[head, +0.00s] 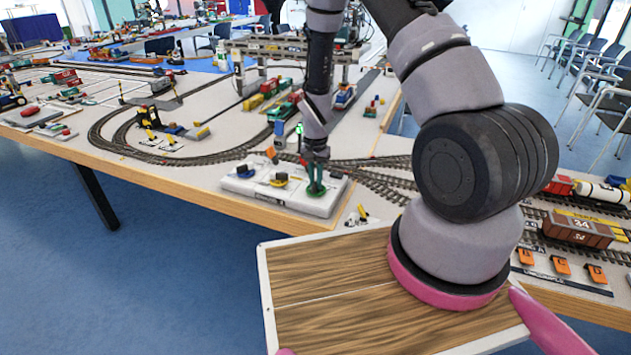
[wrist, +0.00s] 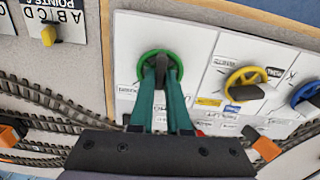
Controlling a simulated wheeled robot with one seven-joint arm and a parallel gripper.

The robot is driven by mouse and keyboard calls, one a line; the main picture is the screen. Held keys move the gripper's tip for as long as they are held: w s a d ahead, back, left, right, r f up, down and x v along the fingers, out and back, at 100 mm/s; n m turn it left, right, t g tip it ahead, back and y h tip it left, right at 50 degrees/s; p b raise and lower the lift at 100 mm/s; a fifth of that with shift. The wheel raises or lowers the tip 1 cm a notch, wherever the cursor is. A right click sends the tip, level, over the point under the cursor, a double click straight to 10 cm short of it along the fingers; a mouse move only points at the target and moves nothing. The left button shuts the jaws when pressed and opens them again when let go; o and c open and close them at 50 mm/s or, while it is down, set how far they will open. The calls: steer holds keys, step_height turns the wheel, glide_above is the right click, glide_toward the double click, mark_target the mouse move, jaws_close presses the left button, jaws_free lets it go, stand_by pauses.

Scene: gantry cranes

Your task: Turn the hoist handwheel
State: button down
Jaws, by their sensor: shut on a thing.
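A white control panel (head: 300,205) sits at the table's front edge, with a green handwheel (head: 316,191), a yellow handwheel (head: 279,180) and a blue handwheel (head: 245,171) on it. In the wrist view the green handwheel (wrist: 143,64) is at the middle, with the yellow (wrist: 232,82) and blue (wrist: 300,95) ones to its right. My gripper (wrist: 161,72) reaches down onto the green handwheel and is shut on its dark central part. The fingers hide part of the wheel's rim. I cannot read which wheel is marked hoist.
Model railway track (head: 370,182) runs behind and right of the panel. A gantry crane (head: 290,45) stands farther back. An orange piece (wrist: 265,144) shows close below the yellow wheel in the wrist view. Blue floor (head: 110,270) lies open at the front left.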

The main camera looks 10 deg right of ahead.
steer(key=n, duration=0.4)
steer(key=shift+d+n, duration=0.1)
steer(key=shift+n, duration=2.4)
steer(key=c, duration=0.9)
jaws_free()
steer(key=shift+r, duration=0.15)
step_height(320, 180, up, 10)
steer(key=shift+r, duration=0.25)
